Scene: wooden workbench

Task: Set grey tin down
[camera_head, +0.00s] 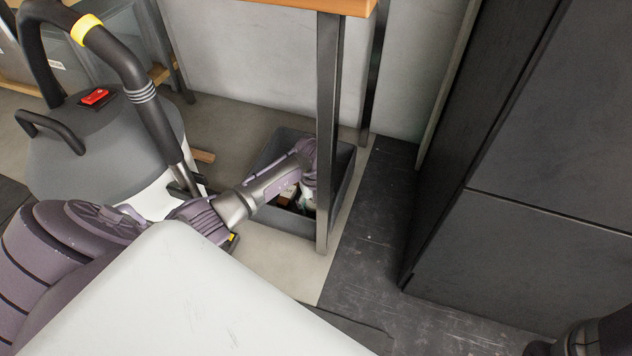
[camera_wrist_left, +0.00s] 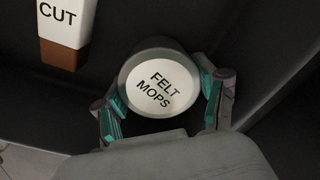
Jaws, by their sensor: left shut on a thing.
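The grey tin (camera_wrist_left: 150,106) has a round white lid label reading "FELT MOPS". In the left wrist view my left gripper (camera_wrist_left: 162,90) is shut on it, with one teal finger pad on each side. In the head view my left arm reaches down into a dark grey crate (camera_head: 278,222) on the floor under the workbench. The gripper end is partly hidden there by the bench leg. I cannot tell whether the tin touches the crate's bottom.
A white and brown item labelled "CUT" (camera_wrist_left: 66,35) is in the crate near the tin. The metal bench leg (camera_head: 329,120) stands in front of the crate. A grey vacuum cleaner (camera_head: 95,150) is at left, dark cabinets (camera_head: 540,170) at right. Dark floor between is clear.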

